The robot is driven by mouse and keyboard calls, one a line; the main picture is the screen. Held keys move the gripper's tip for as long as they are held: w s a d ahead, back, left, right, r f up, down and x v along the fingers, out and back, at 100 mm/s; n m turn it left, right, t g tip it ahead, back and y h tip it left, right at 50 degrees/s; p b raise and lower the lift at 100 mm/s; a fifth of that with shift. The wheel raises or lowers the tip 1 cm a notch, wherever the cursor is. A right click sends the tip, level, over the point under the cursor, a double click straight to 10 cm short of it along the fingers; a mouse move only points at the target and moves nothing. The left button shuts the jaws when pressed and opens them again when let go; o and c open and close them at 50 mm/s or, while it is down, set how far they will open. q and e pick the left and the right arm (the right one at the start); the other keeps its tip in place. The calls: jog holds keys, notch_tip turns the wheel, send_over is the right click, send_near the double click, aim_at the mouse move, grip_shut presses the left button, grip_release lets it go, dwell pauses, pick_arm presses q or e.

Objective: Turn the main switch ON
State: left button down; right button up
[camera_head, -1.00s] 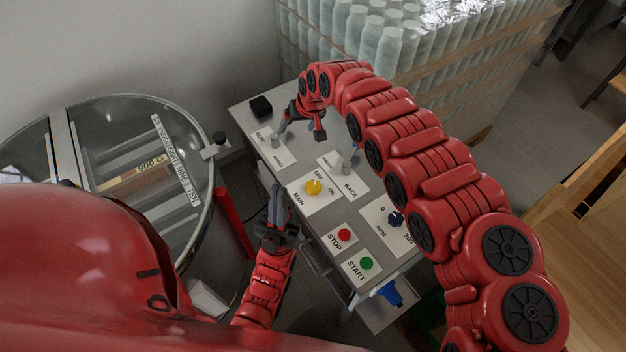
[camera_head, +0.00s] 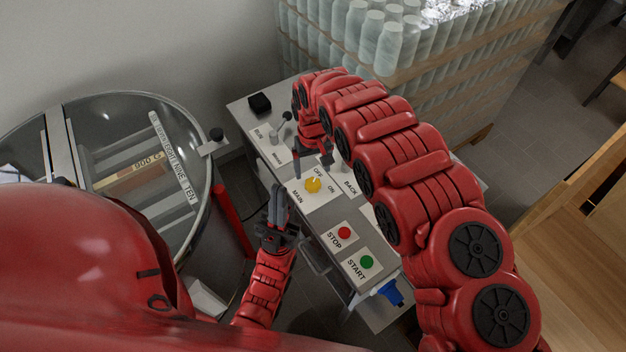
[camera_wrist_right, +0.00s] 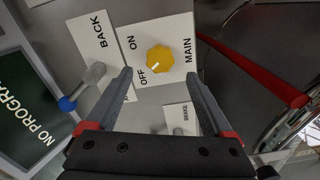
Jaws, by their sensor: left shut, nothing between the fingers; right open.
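The main switch is a yellow knob (camera_head: 313,185) on a white plate marked MAIN, OFF and ON. In the right wrist view the yellow knob (camera_wrist_right: 159,58) has its white mark pointing toward OFF. My right gripper (camera_head: 313,162) is open, just behind the knob in the head view. In the right wrist view the open fingers (camera_wrist_right: 157,71) stand on either side of the knob's line, with the knob beyond their tips; I see no contact. My left gripper (camera_head: 279,188) is shut and empty, at the panel's left edge.
The grey panel also carries a red STOP button (camera_head: 344,233), a green START button (camera_head: 367,262) and a BACK lever (camera_wrist_right: 94,73). A grey lever (camera_head: 283,121) stands on the RUN plate. A round glass-topped tank (camera_head: 209,190) is left; wrapped bottles (camera_head: 385,45) stand behind.

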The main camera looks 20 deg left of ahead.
aim_at(313, 183)
notch_tip(313, 183, down, 5)
jog(key=shift+a+p, duration=0.15)
jog(key=shift+p, duration=0.45)
jog(key=shift+f, duration=0.7)
jog(key=shift+d, duration=0.2)
grip_shut()
